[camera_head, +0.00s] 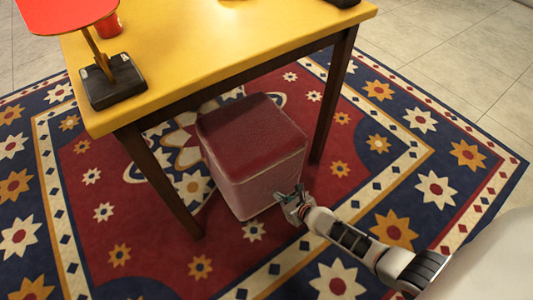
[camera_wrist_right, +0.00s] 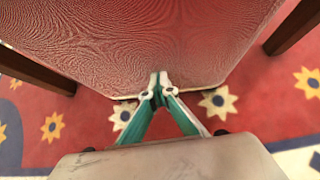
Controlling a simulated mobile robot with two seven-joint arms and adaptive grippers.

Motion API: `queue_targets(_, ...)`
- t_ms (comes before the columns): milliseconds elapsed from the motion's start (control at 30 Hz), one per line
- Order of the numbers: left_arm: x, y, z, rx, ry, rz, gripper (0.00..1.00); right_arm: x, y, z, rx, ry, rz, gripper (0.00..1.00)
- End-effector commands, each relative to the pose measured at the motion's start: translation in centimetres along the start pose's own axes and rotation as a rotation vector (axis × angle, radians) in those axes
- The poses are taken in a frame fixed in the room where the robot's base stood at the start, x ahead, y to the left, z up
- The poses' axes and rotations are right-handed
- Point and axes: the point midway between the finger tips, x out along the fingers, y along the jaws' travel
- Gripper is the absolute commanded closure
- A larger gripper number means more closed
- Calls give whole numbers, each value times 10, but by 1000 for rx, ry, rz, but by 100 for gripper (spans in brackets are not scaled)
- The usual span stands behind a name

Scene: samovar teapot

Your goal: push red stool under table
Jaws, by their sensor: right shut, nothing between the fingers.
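The red stool (camera_head: 252,140) is a boxy stool with a dark red top and paler sides. It stands upright on the rug, partly under the front edge of the yellow table (camera_head: 215,50), between two dark table legs. My right gripper (camera_head: 292,198) is at the stool's lower near right side, at or very close to its face. In the right wrist view the stool's side (camera_wrist_right: 130,40) fills the upper part, and the shut fingertips (camera_wrist_right: 159,80) point at it, with nothing held. Contact is hard to tell. My left gripper is not in view.
Table legs stand left (camera_head: 160,175) and right (camera_head: 333,95) of the stool. A lamp with a red shade (camera_head: 65,12) and dark base (camera_head: 112,80), and a red cup (camera_head: 108,25), stand on the table. The patterned rug (camera_head: 110,215) is clear around the stool.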

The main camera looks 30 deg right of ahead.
Motion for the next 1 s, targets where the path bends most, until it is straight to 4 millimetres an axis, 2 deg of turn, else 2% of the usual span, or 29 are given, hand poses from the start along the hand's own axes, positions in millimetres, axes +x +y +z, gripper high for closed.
queue_targets(100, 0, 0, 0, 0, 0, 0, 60, 6, -1, 9, 0, -7, -1, 100)
queue_targets(600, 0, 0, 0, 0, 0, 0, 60, 9, 0, 11, -1, -6, -1, 100)
queue_targets(1000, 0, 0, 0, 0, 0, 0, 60, 26, 0, 25, -2, -6, 0, 100)
